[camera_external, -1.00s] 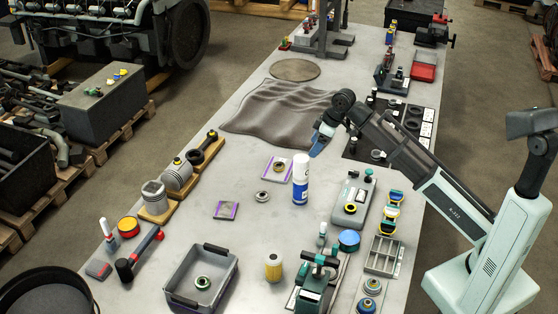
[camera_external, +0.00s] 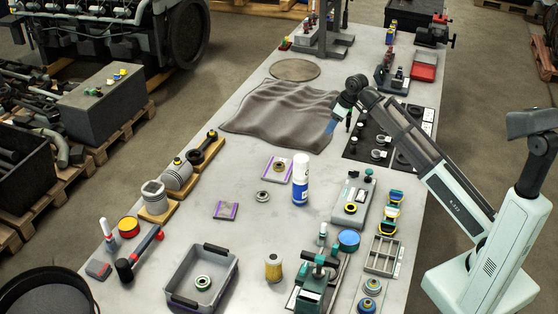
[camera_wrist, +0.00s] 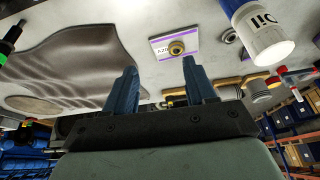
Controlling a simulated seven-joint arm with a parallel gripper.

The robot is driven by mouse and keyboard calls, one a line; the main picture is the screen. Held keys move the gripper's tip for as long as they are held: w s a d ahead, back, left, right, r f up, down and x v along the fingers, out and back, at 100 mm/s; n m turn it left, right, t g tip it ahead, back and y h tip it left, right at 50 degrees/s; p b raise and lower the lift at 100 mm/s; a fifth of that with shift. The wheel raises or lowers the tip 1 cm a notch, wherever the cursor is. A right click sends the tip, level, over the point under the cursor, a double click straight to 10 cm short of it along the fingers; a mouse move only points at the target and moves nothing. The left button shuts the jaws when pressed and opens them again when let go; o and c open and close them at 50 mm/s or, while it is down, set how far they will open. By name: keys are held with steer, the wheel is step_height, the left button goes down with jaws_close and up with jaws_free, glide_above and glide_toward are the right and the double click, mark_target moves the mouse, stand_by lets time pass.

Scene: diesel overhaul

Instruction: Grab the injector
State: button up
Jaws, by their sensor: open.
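My gripper (camera_external: 331,130) is over the table beside the near right edge of the grey cloth, with its blue fingers pointing down. In the wrist view my gripper (camera_wrist: 158,64) is open, with nothing between its two blue fingers. A slim dark item with a bright green band (camera_wrist: 11,36) is cut off at the upper left of the wrist view, well apart from the fingers. It may be the injector, but I cannot tell for sure. A slim dark upright item (camera_external: 348,122) stands just right of my gripper in the external view.
A white and blue oil bottle (camera_external: 301,182) stands in front of my gripper; it also shows in the wrist view (camera_wrist: 262,32). The rumpled cloth (camera_external: 275,108) lies to the left. A black mat (camera_external: 357,150) with several rings lies to the right. A purple-edged card (camera_external: 278,169) holds a brass ring.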

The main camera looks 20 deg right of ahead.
steer(key=w+d+m+h, duration=0.3)
steer(key=w+d+m, duration=0.1)
steer(key=w+d, duration=1.25)
steer(key=m+h, duration=0.3)
steer(key=m, duration=1)
glide_above(349, 115)
steer(key=shift+g, duration=0.3)
step_height(349, 115, down, 7)
steer(key=shift+s+r, duration=0.1)
steer(key=shift+s, duration=0.05)
steer(key=shift+a+x, duration=0.2)
steer(key=shift+x, duration=1.25)
steer(key=shift+a+x, duration=0.2)
steer(key=shift+x, duration=1.25)
steer(key=shift+c, duration=0.3)
jaws_close()
